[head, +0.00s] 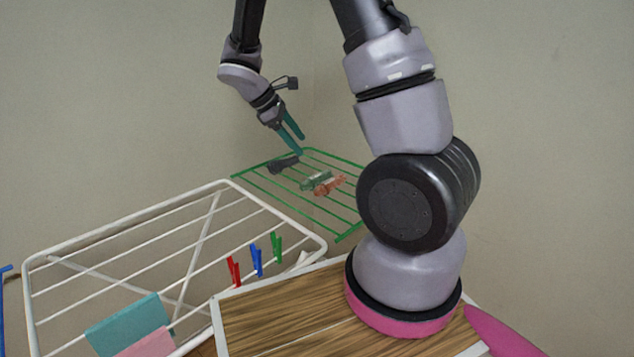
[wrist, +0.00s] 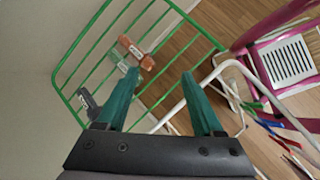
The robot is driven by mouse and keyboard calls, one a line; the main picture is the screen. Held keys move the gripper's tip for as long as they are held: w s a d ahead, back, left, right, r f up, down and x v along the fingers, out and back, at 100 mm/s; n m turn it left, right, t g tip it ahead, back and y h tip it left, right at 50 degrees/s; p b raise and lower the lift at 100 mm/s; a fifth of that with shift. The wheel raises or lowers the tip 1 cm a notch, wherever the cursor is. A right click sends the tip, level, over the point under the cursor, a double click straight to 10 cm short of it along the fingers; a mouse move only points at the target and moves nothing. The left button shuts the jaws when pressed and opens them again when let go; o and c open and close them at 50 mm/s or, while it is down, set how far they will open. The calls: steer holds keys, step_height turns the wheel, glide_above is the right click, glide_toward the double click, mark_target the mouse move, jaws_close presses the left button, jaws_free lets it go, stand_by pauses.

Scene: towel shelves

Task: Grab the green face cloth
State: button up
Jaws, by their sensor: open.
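A small green cloth-like bundle (head: 316,181) lies on the green wire rack (head: 345,237), beside an orange-red one (head: 331,187). In the wrist view the green bundle (wrist: 122,63) shows near the tip of the left finger, with the orange one (wrist: 137,52) just beyond it. My gripper (head: 297,144) has teal fingers that are apart and empty. It is above the far corner of the green rack, pointing down. In the wrist view my gripper (wrist: 160,78) frames the rack's edge and floor. A teal-green cloth (head: 125,323) also hangs over the white rack in the foreground.
A dark grey item (head: 283,164) lies on the green rack's far end. The white drying rack (head: 78,242) bears a pink cloth (head: 148,344) and red, blue (head: 257,260) and green clothespins. A wooden-topped surface (head: 290,310) is at the front. Walls stand close behind.

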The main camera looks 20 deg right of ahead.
mark_target(302, 183)
steer(key=w+a+f+n+t+h, duration=0.1)
steer(key=w+f+n+h, duration=0.1)
steer(key=f+n, duration=0.2)
steer(key=w+f+n+t+h, duration=0.1)
steer(key=w+f+n+h, duration=0.1)
steer(key=f, duration=0.5)
steer(key=w+a+f+n+t+h, duration=0.1)
steer(key=w+f+n+t+h, duration=0.1)
steer(key=f+n, duration=0.4)
steer(key=shift+w+a+n, duration=0.2)
steer(key=shift+w, duration=0.25)
steer(key=shift+w+a+n, duration=0.15)
steer(key=shift+w+n, duration=0.05)
steer(key=shift+w, duration=0.25)
steer(key=shift+w+d+f, duration=0.1)
steer(key=shift+d, duration=0.05)
steer(key=x, duration=0.4)
steer(key=shift+w+d, duration=0.15)
steer(key=shift+d, duration=0.1)
steer(key=x, duration=0.6)
steer(key=shift+r, duration=0.2)
steer(key=shift+c, duration=0.3)
jaws_close()
